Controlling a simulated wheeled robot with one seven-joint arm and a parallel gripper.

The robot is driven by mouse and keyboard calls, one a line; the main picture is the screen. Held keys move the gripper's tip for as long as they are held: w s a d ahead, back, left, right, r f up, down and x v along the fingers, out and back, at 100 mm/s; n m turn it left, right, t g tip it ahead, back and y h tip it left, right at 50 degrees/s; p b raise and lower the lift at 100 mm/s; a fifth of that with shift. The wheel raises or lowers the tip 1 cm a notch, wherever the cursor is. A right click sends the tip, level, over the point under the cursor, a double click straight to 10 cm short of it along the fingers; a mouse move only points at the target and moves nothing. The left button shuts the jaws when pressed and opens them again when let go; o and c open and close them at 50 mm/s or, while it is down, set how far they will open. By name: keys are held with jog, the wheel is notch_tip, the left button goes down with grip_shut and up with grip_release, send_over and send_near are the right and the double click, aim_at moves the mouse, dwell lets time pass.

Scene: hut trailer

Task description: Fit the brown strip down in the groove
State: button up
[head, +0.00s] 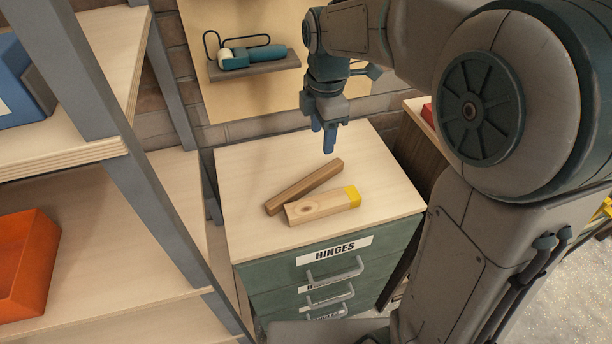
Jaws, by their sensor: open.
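The brown strip (304,187) lies at a slant on top of the drawer cabinet (255,160). Right beside it, on the near side, lies a pale wood block (318,207) with a yellow right end. The strip's near left end sticks out past the block; I cannot tell whether the two touch. My gripper (329,150) points down above the cabinet top, near the strip's far right end. It is open, with nothing seen between its fingers. The fingers overlap in this view.
A shelf rack stands at the left, with an orange bin (24,262) and a blue bin (20,84). A small wall shelf (255,66) with a teal tool is behind. The cabinet's drawers, one labelled HINGES, face front. The cabinet top is otherwise clear.

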notch_tip(320, 180, down, 2)
jog(key=w+a+n, duration=0.3)
jog(key=n, duration=0.1)
send_over(310, 179)
jog(key=shift+g, duration=0.3)
jog(key=f, duration=0.8)
jog(key=shift+a+f+b, duration=0.3)
jog(key=shift+f, duration=0.1)
jog(key=shift+d+f+p, duration=0.15)
jog(key=shift+f+p, duration=0.05)
jog(key=shift+f, duration=1.2)
jog(key=shift+d+f+p, duration=0.1)
jog(key=shift+f+p, duration=0.05)
jog(key=shift+f, duration=1.2)
jog(key=shift+c, duration=0.3)
grip_shut()
